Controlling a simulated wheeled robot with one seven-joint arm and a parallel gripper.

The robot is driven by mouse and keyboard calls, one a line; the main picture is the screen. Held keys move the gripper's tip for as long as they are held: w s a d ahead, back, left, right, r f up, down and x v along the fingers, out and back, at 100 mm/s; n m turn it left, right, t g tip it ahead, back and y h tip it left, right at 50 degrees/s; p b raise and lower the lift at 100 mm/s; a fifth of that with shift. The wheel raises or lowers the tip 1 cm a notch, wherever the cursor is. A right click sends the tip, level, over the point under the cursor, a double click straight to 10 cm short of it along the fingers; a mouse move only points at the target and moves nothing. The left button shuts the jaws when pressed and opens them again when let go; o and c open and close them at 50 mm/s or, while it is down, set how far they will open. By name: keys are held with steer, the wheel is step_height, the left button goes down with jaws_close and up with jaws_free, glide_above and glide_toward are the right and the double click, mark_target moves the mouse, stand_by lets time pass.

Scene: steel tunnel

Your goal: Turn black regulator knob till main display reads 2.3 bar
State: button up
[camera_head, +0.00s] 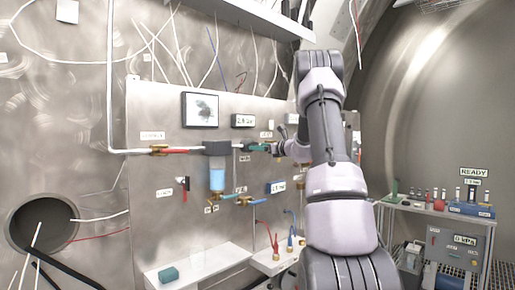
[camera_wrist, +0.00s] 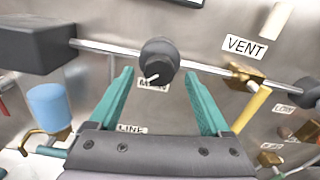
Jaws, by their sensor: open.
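The black regulator knob (camera_wrist: 158,58) sits on a horizontal steel pipe in the wrist view, with a short pale pointer on its front. My gripper (camera_wrist: 160,76) is open, its two teal fingers one on each side below the knob. I cannot tell whether they touch it. In the head view my gripper (camera_head: 262,147) is at the panel and hides the knob. The display (camera_head: 243,121) above it shows small digits that start with 2; the rest is too blurred to read surely.
A black block (camera_head: 217,148) with a blue bowl (camera_head: 217,180) is left of my gripper. The wrist view shows a VENT label (camera_wrist: 245,47) and a yellow-handled valve (camera_wrist: 250,105) at right. A shelf (camera_head: 200,268) juts out below.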

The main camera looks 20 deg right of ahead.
steer(key=shift+x, duration=1.05)
steer(key=shift+c, duration=0.4)
steer(key=shift+s, duration=0.1)
jaws_close()
steer(key=shift+n, duration=0.3)
steer(key=n, duration=1.1)
